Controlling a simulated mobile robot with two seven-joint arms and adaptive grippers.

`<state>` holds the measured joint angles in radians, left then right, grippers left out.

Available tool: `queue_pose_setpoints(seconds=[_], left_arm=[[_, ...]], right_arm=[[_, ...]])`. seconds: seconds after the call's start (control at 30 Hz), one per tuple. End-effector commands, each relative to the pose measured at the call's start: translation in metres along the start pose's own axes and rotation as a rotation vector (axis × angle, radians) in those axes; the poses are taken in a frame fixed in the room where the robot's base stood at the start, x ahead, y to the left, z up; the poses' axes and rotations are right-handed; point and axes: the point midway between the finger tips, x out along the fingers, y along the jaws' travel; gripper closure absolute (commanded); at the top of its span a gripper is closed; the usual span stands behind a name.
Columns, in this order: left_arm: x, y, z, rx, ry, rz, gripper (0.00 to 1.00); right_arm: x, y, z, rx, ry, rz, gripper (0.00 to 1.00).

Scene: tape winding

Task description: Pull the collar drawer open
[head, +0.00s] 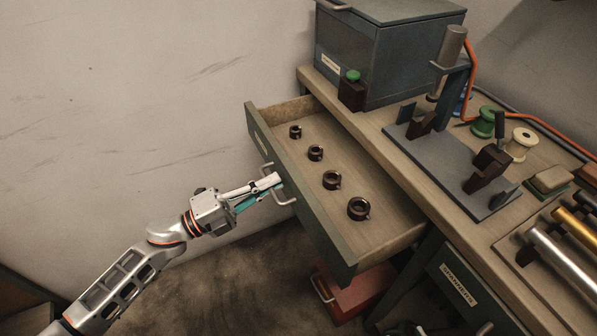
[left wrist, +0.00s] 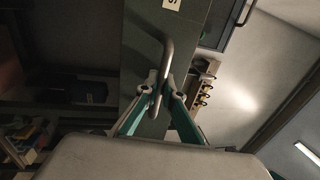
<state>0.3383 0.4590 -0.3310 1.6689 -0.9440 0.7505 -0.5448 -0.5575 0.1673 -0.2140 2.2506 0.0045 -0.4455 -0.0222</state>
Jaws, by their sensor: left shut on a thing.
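The collar drawer (head: 301,190) is pulled well out of the bench in the head view. Several dark collars, such as the nearest one (head: 358,208), sit in a row on its wooden floor. My left gripper (head: 275,186) is at the drawer's front, shut on the metal bar handle (head: 284,199). In the left wrist view the handle (left wrist: 166,62) passes between the two fingertips (left wrist: 161,92), with the green drawer front (left wrist: 140,60) behind it. My right gripper is in neither view.
The bench top (head: 385,140) holds a grey cabinet (head: 395,55), a winding fixture (head: 450,160), spools (head: 522,140) and metal rods (head: 560,265). A red box (head: 352,292) stands on the floor under the drawer. A second labelled drawer (head: 456,285) is shut at the lower right. The floor left of the drawer is clear.

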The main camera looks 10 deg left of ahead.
Motion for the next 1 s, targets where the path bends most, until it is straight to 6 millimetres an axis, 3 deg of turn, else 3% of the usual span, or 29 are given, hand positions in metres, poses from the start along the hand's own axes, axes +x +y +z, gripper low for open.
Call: queue_pose_setpoints(seconds=[0.2,0.4,0.97,1.0], left_arm=[[-0.046,-0.007,-0.001,-0.002,0.000,0.002,1.00],[-0.070,-0.012,0.000,-0.002,0.000,0.001,1.00],[-0.081,-0.015,0.000,0.000,0.000,-0.001,1.00],[-0.081,-0.015,0.000,0.000,0.000,-0.001,0.88]], right_arm=[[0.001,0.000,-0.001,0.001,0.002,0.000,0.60],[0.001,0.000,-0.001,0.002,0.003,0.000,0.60],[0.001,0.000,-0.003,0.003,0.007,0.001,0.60],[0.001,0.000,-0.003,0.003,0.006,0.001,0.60]])
